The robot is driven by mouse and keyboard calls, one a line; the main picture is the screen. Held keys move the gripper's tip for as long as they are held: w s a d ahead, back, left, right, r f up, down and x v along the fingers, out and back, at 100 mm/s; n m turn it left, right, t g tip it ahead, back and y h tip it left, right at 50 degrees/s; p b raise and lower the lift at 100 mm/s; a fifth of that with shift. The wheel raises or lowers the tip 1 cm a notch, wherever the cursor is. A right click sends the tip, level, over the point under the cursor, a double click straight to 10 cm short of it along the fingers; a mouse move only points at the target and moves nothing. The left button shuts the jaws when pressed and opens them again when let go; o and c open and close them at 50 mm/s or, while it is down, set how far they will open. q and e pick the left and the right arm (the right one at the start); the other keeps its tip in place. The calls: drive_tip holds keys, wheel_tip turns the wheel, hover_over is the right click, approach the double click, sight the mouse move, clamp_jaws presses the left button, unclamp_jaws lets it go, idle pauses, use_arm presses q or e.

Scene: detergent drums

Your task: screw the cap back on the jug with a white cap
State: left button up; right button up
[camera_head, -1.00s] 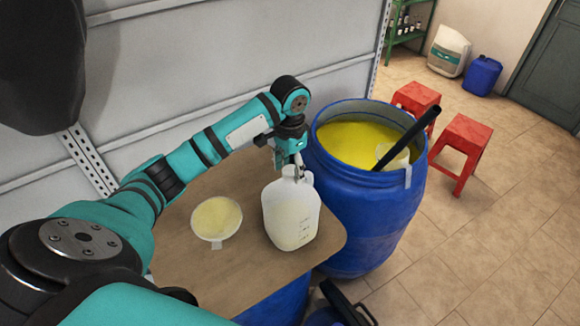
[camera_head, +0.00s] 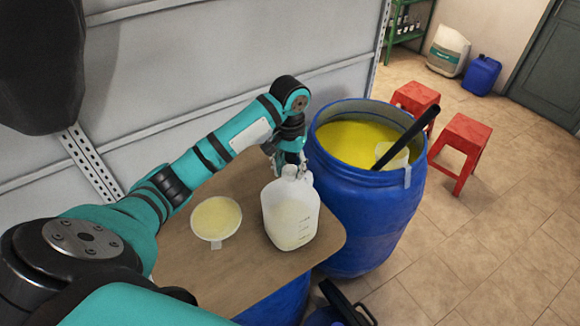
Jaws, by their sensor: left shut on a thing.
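A whitish translucent jug (camera_head: 291,220) with pale liquid inside and marks on its side stands upright on the brown board (camera_head: 190,275), near its right edge. My left gripper (camera_head: 294,163) is right above the jug's mouth, with its fingers pointing down. It is shut on the white cap (camera_head: 289,171) at the top of the jug's neck. The fingers and wrist hide part of the cap, so I cannot tell how it sits on the thread. My right gripper is out of view.
A shallow dish (camera_head: 216,218) of pale yellow stuff lies left of the jug. A big open blue drum (camera_head: 375,215) with yellow liquid, a dark paddle (camera_head: 407,137) and a clear pitcher (camera_head: 394,155) stands close at right. Red stools (camera_head: 464,143) stand beyond; the floor at right is clear.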

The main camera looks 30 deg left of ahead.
use_arm(q)
clamp_jaws()
drive_tip(key=shift+f, duration=0.1)
drive_tip(key=m, duration=0.3)
drive_tip(key=shift+a, duration=0.1)
drive_tip(key=shift+f+m, duration=0.1)
drive_tip(key=shift+m, duration=1.3)
drive_tip(key=shift+s, duration=0.1)
drive_tip(key=shift+m, duration=0.6)
drive_tip(key=m, duration=0.4)
drive_tip(key=shift+f, duration=0.1)
